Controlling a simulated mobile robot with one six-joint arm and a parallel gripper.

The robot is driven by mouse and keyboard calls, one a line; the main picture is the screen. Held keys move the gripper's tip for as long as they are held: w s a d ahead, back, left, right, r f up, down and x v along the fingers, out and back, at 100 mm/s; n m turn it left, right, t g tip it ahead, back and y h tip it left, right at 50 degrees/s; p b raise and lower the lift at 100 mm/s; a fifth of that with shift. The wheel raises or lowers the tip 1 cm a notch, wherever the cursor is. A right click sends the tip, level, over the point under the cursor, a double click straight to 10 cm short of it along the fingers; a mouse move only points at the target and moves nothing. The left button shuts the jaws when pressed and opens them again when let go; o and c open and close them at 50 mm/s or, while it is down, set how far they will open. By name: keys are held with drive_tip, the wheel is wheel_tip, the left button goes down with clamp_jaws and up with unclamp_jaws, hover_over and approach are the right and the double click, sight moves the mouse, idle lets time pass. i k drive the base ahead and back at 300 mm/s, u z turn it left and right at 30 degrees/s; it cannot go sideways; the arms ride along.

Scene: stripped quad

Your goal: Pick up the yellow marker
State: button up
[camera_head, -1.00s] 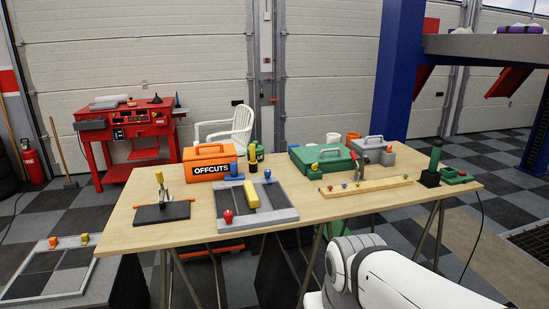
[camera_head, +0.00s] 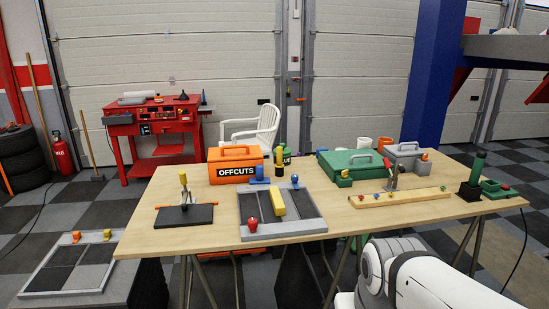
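I cannot tell for sure which yellow thing is the marker. A yellow bar (camera_head: 277,203) lies in a grey-framed tray (camera_head: 309,228) on the wooden table. A black and yellow upright piece (camera_head: 279,165) stands behind the tray. A yellow-topped lever (camera_head: 184,182) rises from a black base (camera_head: 184,215) to the left. A small yellow piece (camera_head: 107,234) sits on a framed panel (camera_head: 38,293) at the lower left. My white arm shows at the bottom right; my gripper is out of view.
An orange OFFCUTS box (camera_head: 235,169) and a green case (camera_head: 352,161) stand at the back of the table (camera_head: 340,213). A wooden strip (camera_head: 420,195) with coloured knobs lies at the right. A red workbench (camera_head: 155,130) and white chair (camera_head: 262,128) stand behind.

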sight(279, 164)
drive_tip(key=i, duration=1.45)
drive_tip(key=z, duration=0.05)
